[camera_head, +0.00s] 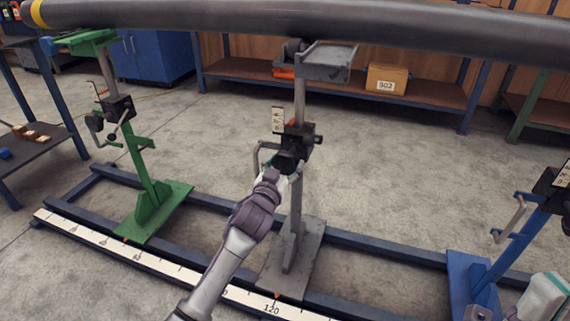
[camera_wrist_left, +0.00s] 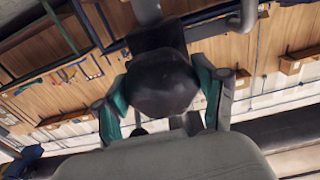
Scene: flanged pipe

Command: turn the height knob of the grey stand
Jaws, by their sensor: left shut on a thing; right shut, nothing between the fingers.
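The grey stand (camera_head: 299,216) stands upright in the middle of the head view, with its grey cradle head (camera_head: 325,65) below the long pipe. Its black height knob (camera_head: 288,161) is on the near side of the column. My left gripper (camera_head: 283,170) is shut on this knob. In the left wrist view, the dark knob (camera_wrist_left: 162,85) sits between the two teal-padded fingers of my left gripper (camera_wrist_left: 163,95). My right gripper (camera_head: 545,297) is partly in view at the lower right, beside the blue stand, and is shut and empty.
The dark pipe (camera_head: 240,16) spans the top. A green stand (camera_head: 150,190) is at left and a blue stand (camera_head: 480,280) at right. A blue rail frame (camera_head: 380,250) with a white scale (camera_head: 110,247) lies on the floor. A shelf with a box (camera_head: 386,79) stands behind.

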